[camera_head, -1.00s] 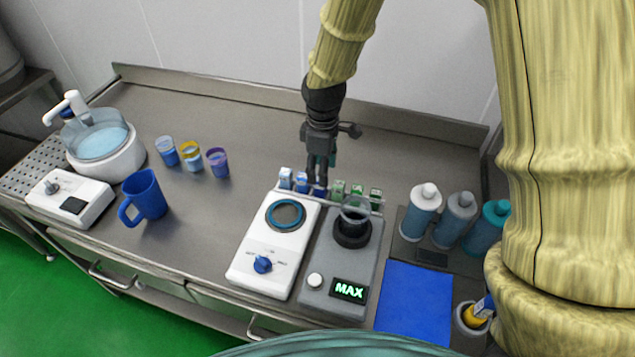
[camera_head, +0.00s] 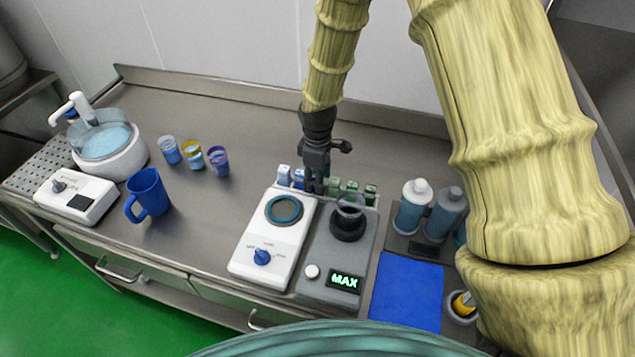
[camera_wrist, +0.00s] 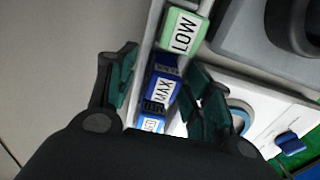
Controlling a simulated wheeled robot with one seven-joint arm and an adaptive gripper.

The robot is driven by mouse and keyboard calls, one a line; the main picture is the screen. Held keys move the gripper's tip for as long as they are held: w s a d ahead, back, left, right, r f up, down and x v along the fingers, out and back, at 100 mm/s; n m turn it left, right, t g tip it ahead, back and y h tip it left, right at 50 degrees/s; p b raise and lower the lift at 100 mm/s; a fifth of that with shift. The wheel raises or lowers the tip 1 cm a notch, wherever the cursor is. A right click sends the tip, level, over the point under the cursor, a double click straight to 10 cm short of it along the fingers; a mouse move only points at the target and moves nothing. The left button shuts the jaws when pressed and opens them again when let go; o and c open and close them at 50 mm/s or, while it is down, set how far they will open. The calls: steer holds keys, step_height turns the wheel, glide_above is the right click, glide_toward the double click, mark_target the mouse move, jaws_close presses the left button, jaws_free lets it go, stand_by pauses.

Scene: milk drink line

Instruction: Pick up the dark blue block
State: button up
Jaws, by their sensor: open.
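The dark blue block (camera_wrist: 163,84), labelled MAX, stands in a row of small blocks on a narrow rack (camera_head: 377,206). In the wrist view my gripper (camera_wrist: 162,92) is open, with one dark green-padded finger on each side of this block. I cannot tell whether either finger touches it. In the head view my gripper (camera_head: 316,186) points down at the middle of the row and hides most of the dark blue block.
A green LOW block (camera_wrist: 182,31) and a lighter blue block (camera_wrist: 150,124) stand close on either side. A white dial device (camera_head: 270,240) and a grey MAX device (camera_head: 335,245) are in front. Bottles (camera_head: 412,208) stand right; a blue mug (camera_head: 149,192) stands left.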

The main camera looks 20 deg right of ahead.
steer(key=shift+w, duration=0.1)
steer(key=shift+r, duration=0.1)
steer(key=shift+s+r, duration=0.15)
steer(key=shift+s, duration=0.2)
steer(key=c, duration=0.7)
steer(key=shift+w, duration=0.1)
steer(key=c, duration=0.4)
